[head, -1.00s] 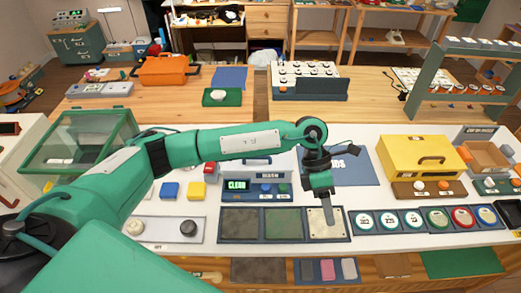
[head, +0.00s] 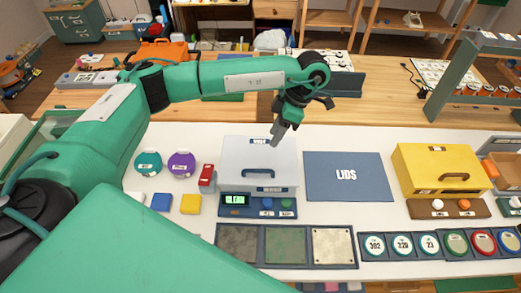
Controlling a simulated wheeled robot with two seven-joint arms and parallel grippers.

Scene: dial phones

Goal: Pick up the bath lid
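The bath is a blue unit (head: 227,211) with a green-lit display and two buttons on its front. A pale grey-white lid (head: 245,165) covers its top, with a small dark handle or label near its front edge. My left gripper (head: 276,140) points down over the back part of the lid, right of the middle. Its fingertips overlap the lid in the picture; whether they touch it I cannot tell. The fingers show edge-on, so their opening is unclear. A blue mat marked LIDS (head: 345,190) lies bare to the right. My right gripper is not in view.
A yellow box (head: 432,160) with a handle stands right of the mat. Three sample plates in a dark tray (head: 286,262) lie in front of the bath. Teal and purple round pieces (head: 181,165), a red block (head: 207,178) and coloured blocks (head: 190,204) are to the left.

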